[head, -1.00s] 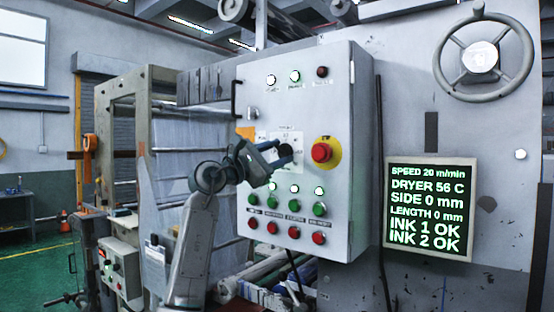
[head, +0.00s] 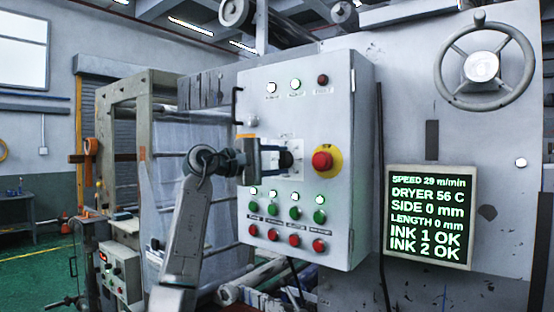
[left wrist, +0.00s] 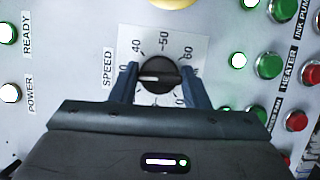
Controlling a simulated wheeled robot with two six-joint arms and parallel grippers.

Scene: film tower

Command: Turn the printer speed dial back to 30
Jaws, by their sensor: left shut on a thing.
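The black speed dial (left wrist: 158,75) sits on a white scale plate (left wrist: 172,42) in the left wrist view. Its white pointer line points left, toward one finger; 40, 50 and 60 are readable and the number behind that finger is hidden. My left gripper (left wrist: 161,73) is shut on the dial, one finger on each side. In the head view the same gripper (head: 284,160) reaches the control box (head: 335,90) from the left, covering part of the dial. The green-lettered display (head: 430,217) reads SPEED 29 m/min. My right gripper is not in view.
A red emergency button on a yellow ring (head: 322,160) is close right of the dial. Rows of green buttons (head: 295,213) and red buttons (head: 294,240) lie below. A handwheel (head: 482,66) is at upper right.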

